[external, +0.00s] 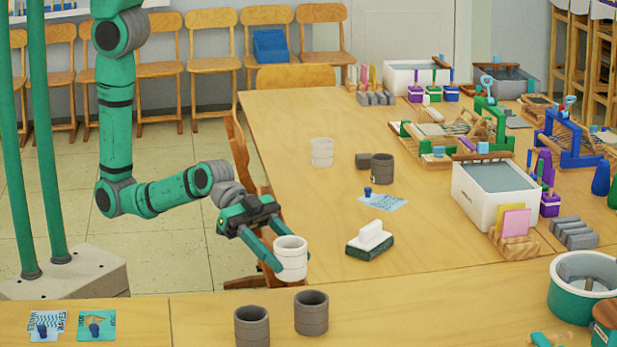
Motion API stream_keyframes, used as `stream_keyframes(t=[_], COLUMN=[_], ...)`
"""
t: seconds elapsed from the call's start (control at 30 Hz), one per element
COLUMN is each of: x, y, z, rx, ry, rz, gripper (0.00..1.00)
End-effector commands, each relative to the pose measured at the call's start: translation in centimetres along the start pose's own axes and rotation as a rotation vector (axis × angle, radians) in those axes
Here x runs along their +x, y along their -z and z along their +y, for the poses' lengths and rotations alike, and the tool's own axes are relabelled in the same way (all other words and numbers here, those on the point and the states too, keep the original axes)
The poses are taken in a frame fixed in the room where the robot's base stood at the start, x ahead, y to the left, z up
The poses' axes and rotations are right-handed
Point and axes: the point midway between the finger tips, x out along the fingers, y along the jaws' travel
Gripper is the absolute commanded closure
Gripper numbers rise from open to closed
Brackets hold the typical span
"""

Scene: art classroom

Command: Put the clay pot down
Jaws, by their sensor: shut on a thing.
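My gripper (274,262) is shut on a white clay pot (291,259). The pot is upright, in front of the table edge in the picture. I cannot tell whether its base touches the table or hangs above it. Another white pot (322,152) stands on the long table (290,110). A dark grey pot (382,168) stands to its right, beside a dark block (364,161). Two more dark grey pots, one on the left (252,327) and one on the right (311,313), stand on the near table (420,310), below my gripper in the picture.
A white-topped green eraser-like block (370,240) lies right of my gripper. A blue stamp on a printed card (382,200) lies beyond it. A white water tub (493,190) and a green basin (583,285) stand at the right. Bare tabletop lies around the far white pot.

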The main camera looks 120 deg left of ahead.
Motion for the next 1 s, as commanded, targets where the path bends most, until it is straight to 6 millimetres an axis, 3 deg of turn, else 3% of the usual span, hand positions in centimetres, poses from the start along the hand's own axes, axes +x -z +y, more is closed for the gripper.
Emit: stream_keyframes(t=[0.03,0.2,0.4,0.67,1.0], x=[-0.8,-3.1,-4.9,-5.2,-3.7], y=[-0.2,-0.4,-0.4,-0.6,-4.2], z=[2.5,8.4,12.2,12.9,12.9], rx=[0.009,0.039,0.059,0.063,0.063], ry=[-0.030,-0.100,-0.145,-0.154,-0.154], rz=[0.000,0.000,0.002,0.000,-0.002], gripper=[0.78,0.78,0.78,0.78,0.78])
